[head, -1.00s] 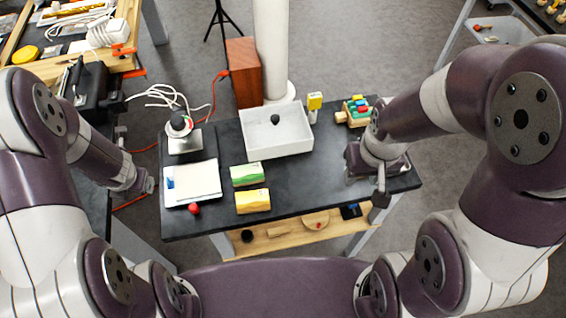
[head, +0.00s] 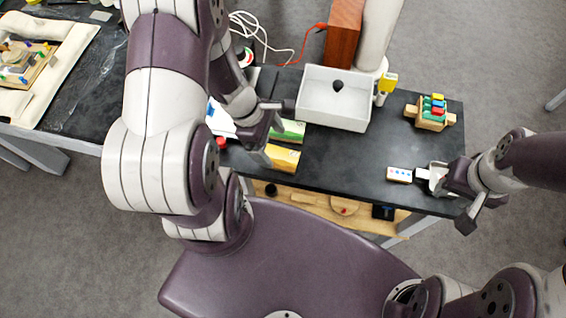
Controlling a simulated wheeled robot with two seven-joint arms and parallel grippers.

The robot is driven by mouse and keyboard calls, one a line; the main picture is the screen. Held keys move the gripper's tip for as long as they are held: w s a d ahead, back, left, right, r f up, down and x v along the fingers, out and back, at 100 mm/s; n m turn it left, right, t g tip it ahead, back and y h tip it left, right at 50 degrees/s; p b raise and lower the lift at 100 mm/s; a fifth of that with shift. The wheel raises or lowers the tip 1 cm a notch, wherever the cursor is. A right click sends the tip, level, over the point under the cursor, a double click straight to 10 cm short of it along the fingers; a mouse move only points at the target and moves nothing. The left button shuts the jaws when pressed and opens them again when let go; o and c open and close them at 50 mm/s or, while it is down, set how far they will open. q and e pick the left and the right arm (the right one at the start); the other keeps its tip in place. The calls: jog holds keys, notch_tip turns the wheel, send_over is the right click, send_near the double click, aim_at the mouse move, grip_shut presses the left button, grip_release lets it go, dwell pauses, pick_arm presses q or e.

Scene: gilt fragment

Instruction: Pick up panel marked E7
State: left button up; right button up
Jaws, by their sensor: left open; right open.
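I cannot read the mark E7 anywhere, so I cannot tell which thing is that panel. A small pale block with blue dots (head: 399,175) lies at the right of the dark table. My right gripper (head: 455,200) is open at the table's right edge, to the right of that block. A whitish object (head: 438,178) lies between them, partly hidden by the gripper. My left gripper (head: 272,133) is open over the left ends of a green box (head: 291,131) and a yellow box (head: 284,158). My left arm hides much of the table's left side.
A white tray (head: 333,112) with a dark knob-like item (head: 338,86) stands at the back. A wooden toy with coloured blocks (head: 431,114) and a yellow-topped item (head: 388,83) are right of it. A red ball (head: 221,143) is at left. The table's middle (head: 350,160) is clear.

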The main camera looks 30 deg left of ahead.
aim_at(280, 158)
pick_arm(q)
jog(key=b+x, duration=0.3)
jog(key=a+b+x, duration=0.1)
jog(key=shift+s+d+f, duration=0.2)
jog(key=shift+s+f, duration=0.1)
jog(key=shift+f, duration=0.25)
jog(key=shift+w+d+f+b, duration=0.1)
jog(key=shift+d+f+b, duration=0.15)
jog(key=shift+b, duration=0.2)
jog(key=shift+r, duration=0.3)
jog(key=shift+w, duration=0.1)
jog(key=c, duration=1.1)
jog(key=shift+c, duration=0.2)
jog(key=shift+p, duration=0.35)
